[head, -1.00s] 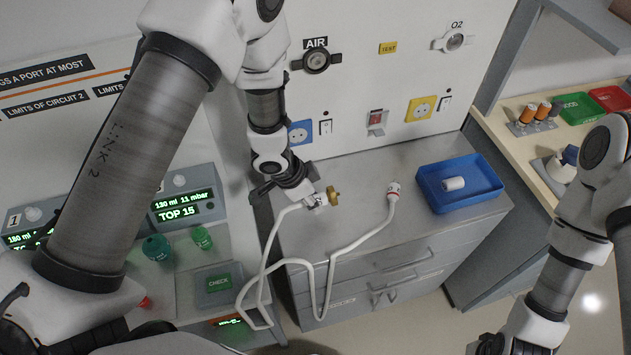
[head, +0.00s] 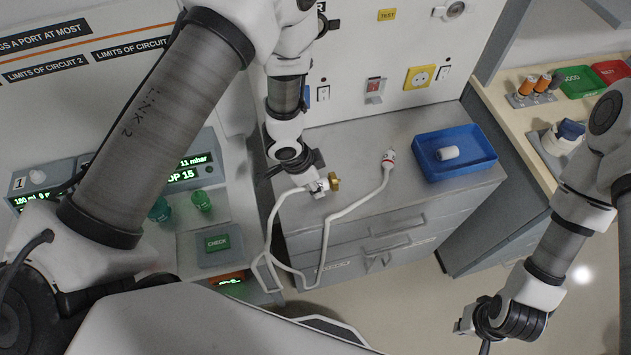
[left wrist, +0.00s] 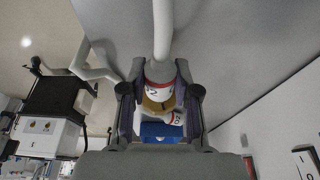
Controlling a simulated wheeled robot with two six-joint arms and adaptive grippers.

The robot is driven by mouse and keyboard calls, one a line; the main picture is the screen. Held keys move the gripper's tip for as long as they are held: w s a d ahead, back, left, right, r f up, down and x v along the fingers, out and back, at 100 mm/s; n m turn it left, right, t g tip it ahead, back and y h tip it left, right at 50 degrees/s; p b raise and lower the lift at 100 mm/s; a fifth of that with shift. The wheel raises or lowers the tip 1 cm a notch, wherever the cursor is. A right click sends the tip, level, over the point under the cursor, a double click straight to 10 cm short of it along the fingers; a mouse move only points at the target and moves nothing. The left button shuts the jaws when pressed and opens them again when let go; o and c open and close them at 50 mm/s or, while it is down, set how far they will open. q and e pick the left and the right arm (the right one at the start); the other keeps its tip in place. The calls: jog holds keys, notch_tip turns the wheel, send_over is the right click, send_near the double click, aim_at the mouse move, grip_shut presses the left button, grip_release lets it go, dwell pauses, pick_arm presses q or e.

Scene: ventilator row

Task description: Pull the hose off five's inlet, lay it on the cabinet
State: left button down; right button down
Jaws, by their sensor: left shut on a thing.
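The white hose (head: 333,216) runs in a loop over the cabinet's front edge. My left gripper (head: 312,183) is shut on one hose end, a white connector with a brass fitting (head: 333,182), over the left part of the grey cabinet (head: 404,145). In the left wrist view the connector (left wrist: 160,75), with a red band, sits between the two fingers. The other hose end, white with a red ring (head: 388,160), lies on the cabinet top. My right gripper (head: 474,330) is low at the right, over the floor; its fingers are too unclear to judge. Five's inlet cannot be made out.
The wall behind carries sockets (head: 421,77) and switches. A wooden counter (head: 506,118) with green and red bins is further right. Ventilator units stand at the left.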

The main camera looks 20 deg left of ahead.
pick_arm(q)
jog(key=shift+f+b, duration=0.3)
jog(key=shift+f, duration=0.35)
pick_arm(e)
jog(key=shift+f, duration=0.7)
pick_arm(q)
jog(key=shift+d, duration=0.1)
pick_arm(e)
jog(key=shift+d, duration=0.1)
pick_arm(q)
jog(key=c, duration=0.8)
grip_release()
jog(key=shift+o, duration=0.2)
jog(key=shift+r, duration=0.15)
pick_arm(e)
jog(key=shift+r, duration=0.15)
